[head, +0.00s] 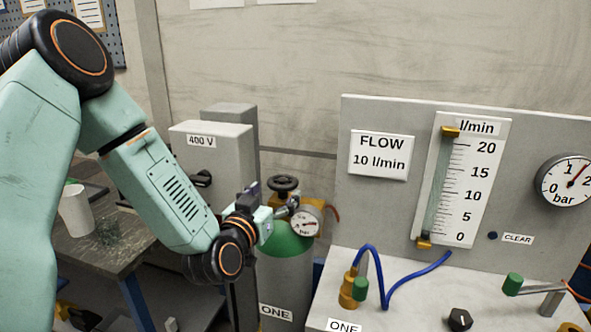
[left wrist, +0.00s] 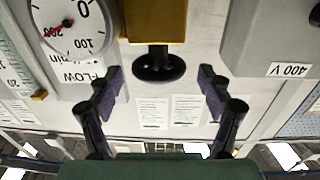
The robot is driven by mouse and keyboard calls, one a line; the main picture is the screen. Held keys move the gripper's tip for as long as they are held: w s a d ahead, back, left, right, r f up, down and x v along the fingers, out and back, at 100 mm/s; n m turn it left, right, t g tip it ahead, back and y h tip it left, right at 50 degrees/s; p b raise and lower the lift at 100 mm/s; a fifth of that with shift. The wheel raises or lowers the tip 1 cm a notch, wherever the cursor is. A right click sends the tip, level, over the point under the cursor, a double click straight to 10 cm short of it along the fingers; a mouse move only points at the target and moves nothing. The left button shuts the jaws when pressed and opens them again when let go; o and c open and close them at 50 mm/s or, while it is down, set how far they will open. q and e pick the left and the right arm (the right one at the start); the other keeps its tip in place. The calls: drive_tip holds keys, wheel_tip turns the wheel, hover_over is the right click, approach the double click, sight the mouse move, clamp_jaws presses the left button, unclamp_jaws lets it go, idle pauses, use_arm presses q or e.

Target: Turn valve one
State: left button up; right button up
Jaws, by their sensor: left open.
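A grey gas cylinder with a green shoulder (head: 287,243) carries the label ONE. On its top is a valve with a dark round handwheel (head: 285,184) and a brass body. My left gripper (head: 272,204) is at the near left of this handwheel. In the left wrist view, which is upside down, the handwheel (left wrist: 158,67) lies in the gap between the two open fingers, at about fingertip level; it touches neither finger in that picture. The brass body (left wrist: 155,20) shows beyond it. A green-knobbed brass fitting (head: 357,288) on the bench stands above another label ONE. My right gripper is not in view.
A pressure gauge (head: 305,223) sits on the cylinder valve, close to my gripper. A grey 400 V box (head: 215,160) stands behind at left. The flow panel (head: 380,215) with its l/min scale rises at right. A blue hose (head: 410,275) loops on the bench.

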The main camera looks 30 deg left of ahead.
sight(287, 174)
use_arm(q)
drive_tip(key=shift+w+d+r, duration=0.2)
drive_tip(key=shift+w, duration=0.55)
drive_tip(key=shift+w+a+r, duration=0.2)
drive_tip(key=shift+w+a, duration=0.4)
drive_tip(key=w, duration=0.5)
drive_tip(key=shift+w+f, duration=0.15)
drive_tip(key=shift+w, duration=0.35)
drive_tip(key=shift+a, duration=0.2)
drive_tip(key=shift+s+a+r, duration=0.15)
drive_tip(key=shift+s+r, duration=0.05)
drive_tip(key=shift+s, duration=0.2)
drive_tip(key=shift+w+d, duration=0.15)
drive_tip(key=shift+d, duration=0.05)
drive_tip(key=shift+c, duration=0.7)
drive_tip(key=shift+w+f, duration=0.2)
drive_tip(key=shift+w, duration=0.1)
drive_tip(key=shift+c, duration=1.4)
drive_tip(key=shift+s+a, duration=0.15)
drive_tip(key=c, duration=0.7)
drive_tip(key=shift+c, duration=0.4)
